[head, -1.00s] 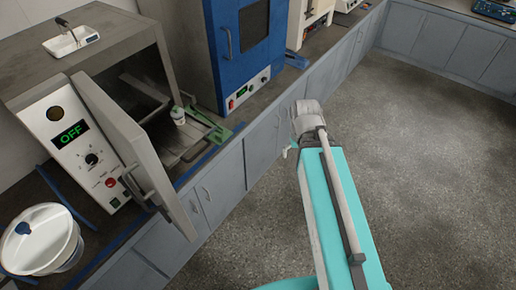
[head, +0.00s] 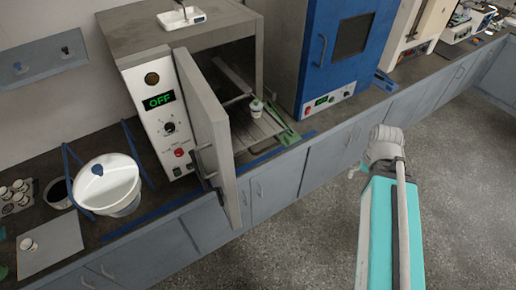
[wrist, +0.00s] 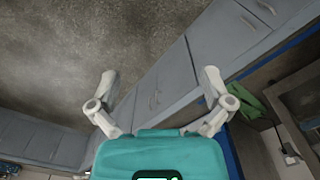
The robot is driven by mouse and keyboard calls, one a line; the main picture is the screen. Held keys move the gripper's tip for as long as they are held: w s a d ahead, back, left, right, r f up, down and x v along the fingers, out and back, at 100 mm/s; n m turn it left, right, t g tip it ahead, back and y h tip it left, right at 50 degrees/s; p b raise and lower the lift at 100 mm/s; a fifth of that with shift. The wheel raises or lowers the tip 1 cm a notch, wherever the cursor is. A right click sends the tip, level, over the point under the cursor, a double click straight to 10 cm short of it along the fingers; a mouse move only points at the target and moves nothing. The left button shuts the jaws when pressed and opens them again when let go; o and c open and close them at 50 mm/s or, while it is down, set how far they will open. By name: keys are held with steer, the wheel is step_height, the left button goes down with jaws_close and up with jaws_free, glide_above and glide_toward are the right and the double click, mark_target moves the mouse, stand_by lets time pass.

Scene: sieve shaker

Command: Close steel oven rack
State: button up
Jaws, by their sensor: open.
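The steel oven (head: 180,40) stands on the counter with its panel reading OFF. Its door (head: 208,125) is swung open toward the front. Through the opening I see the rack (head: 250,132), sticking out to about the front of the oven. A small white cup with a greenish lid (head: 256,106) stands on or just beside the rack; I cannot tell which. The door hides the rack's left part. My gripper (wrist: 160,95) is open and empty in the wrist view, over the floor and cabinet fronts. In the head view my arm is right of the oven, well apart from it.
A blue oven (head: 340,50) stands right of the steel one. A green object (head: 287,136) lies on the counter near the rack. A white bucket (head: 108,185) stands left of the door. Grey cabinets (head: 275,185) run below the counter. The floor (head: 470,160) is clear.

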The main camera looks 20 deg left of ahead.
steer(key=shift+f, duration=0.2)
steer(key=c, duration=0.4)
steer(key=shift+f+b, duration=0.4)
steer(key=shift+b, duration=0.2)
steer(key=shift+c, duration=1.2)
step_height(320, 180, down, 4)
steer(key=b, duration=0.3)
steer(key=shift+r+b, duration=0.2)
steer(key=shift+b, duration=0.1)
steer(key=c, duration=0.7)
step_height(320, 180, down, 4)
steer(key=b, duration=0.3)
steer(key=shift+r+b, duration=0.25)
steer(key=shift+b, duration=0.05)
jaws_close()
steer(key=shift+f+b, duration=0.55)
steer(key=shift+a, duration=0.15)
